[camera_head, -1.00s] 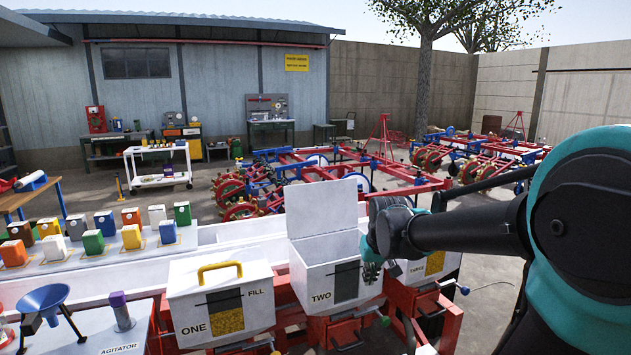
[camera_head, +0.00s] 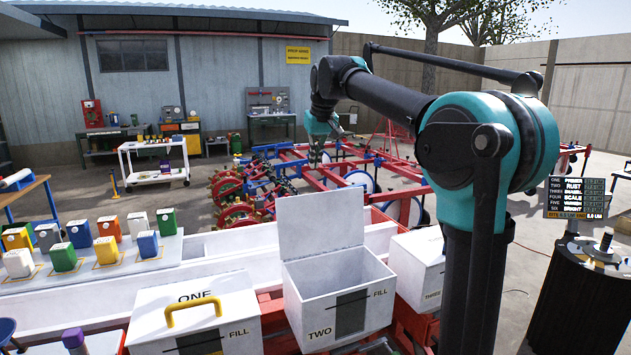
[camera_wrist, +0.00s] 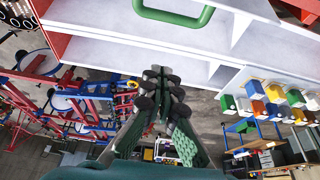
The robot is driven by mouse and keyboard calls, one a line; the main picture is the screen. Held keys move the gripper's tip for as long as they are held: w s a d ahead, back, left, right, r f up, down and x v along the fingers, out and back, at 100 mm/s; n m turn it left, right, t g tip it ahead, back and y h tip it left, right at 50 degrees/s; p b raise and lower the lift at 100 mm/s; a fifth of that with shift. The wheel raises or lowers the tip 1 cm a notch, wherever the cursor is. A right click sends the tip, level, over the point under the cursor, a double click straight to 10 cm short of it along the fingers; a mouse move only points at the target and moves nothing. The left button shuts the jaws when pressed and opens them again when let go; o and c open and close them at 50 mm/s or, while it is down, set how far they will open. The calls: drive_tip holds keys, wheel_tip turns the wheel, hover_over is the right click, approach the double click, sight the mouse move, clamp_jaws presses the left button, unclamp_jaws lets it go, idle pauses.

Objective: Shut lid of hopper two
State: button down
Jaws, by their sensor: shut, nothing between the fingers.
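Hopper two (camera_head: 338,302) is a white box with a dark window and the words TWO and FILL on its front. Its white lid (camera_head: 322,236) stands raised at the back, and the inside looks empty. My gripper (camera_head: 318,158) is high behind and above the raised lid, apart from it. In the wrist view its fingers (camera_wrist: 162,78) are shut with nothing between them. A green handle (camera_wrist: 172,12) on a white panel shows at the top of the wrist view; it appears to be on the outer side of the lid.
Hopper one (camera_head: 195,318), closed with a yellow handle, stands at the left. Hopper three (camera_head: 418,262), also closed, stands at the right, partly behind my arm. A long white trough (camera_head: 240,262) runs behind. Red planter frames (camera_head: 300,165) lie beyond; the air above hopper two is clear.

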drive_tip(key=x, duration=1)
drive_tip(key=shift+s+d, duration=0.25)
drive_tip(key=shift+s, duration=0.4)
drive_tip(key=shift+s+d, duration=0.25)
drive_tip(key=shift+s, duration=0.35)
drive_tip(key=shift+s+d, duration=0.3)
drive_tip(key=shift+s, duration=0.35)
drive_tip(key=shift+r, duration=0.1)
